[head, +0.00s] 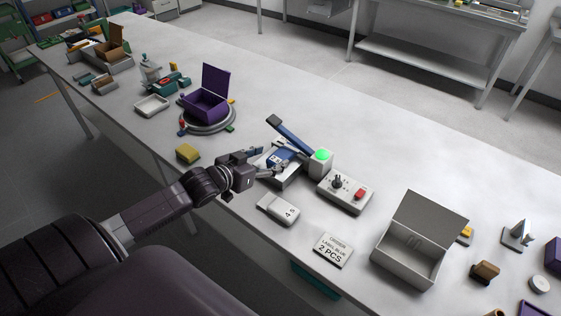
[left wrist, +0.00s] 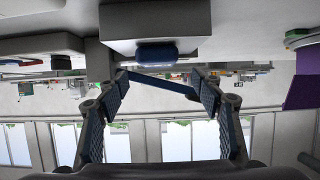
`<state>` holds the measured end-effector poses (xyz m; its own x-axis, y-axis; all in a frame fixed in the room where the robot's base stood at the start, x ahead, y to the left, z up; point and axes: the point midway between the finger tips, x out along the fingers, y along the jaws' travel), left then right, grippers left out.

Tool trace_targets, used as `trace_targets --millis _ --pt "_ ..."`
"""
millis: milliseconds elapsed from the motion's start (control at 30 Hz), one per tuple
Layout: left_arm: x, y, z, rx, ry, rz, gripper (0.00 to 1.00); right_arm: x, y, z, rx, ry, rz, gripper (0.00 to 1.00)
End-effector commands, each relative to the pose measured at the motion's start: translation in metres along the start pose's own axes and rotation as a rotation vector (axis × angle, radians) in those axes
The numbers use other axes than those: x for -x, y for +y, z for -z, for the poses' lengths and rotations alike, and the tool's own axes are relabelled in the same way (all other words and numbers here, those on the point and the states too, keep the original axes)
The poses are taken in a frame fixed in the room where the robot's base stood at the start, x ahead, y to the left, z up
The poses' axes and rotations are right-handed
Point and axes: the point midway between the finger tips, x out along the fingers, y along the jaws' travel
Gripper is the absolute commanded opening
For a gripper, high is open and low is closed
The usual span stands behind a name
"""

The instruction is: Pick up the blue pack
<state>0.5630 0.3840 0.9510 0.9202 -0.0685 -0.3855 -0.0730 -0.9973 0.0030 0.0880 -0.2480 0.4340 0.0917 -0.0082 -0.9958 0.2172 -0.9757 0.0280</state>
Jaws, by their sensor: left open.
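The blue pack (head: 277,158) lies in a low, pale open-topped station on the table, beside a raised blue bar (head: 288,132). My left gripper (head: 267,161) is at the near left side of the pack, its fingers open and partly covering the station. In the left wrist view, the open fingers (left wrist: 160,92) stand wide apart with nothing between them touching. A blue rounded shape, apparently the pack (left wrist: 155,54), shows against a pale block just beyond the fingertips. I cannot tell the exact gap to it. My right gripper is not in view.
A block with a green light (head: 321,158) and a control box with a red button (head: 345,191) stand right of the station. A "4 S" device (head: 279,208) and a label card (head: 333,249) lie nearer. A grey open box (head: 407,254) is at right, a purple box (head: 206,104) behind left.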

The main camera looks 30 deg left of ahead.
Motion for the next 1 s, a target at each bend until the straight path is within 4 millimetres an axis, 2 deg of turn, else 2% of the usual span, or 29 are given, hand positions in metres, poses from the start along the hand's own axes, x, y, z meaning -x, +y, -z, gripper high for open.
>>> trace_targets --millis 100,333,533,700,1000 --pt "-0.012 0.001 0.003 -0.001 0.004 -0.001 0.61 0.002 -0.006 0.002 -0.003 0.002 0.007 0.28" --pt "-0.025 0.002 0.003 -0.003 0.004 -0.002 0.61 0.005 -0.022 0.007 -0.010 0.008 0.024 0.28" --pt "-0.051 0.005 0.005 -0.004 0.006 -0.002 0.61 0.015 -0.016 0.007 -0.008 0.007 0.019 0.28" --pt "-0.067 0.005 0.003 -0.005 0.005 -0.003 0.61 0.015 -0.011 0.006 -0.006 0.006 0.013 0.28" --pt "-0.071 0.005 0.002 -0.007 0.005 -0.003 0.61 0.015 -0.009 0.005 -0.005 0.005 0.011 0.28"
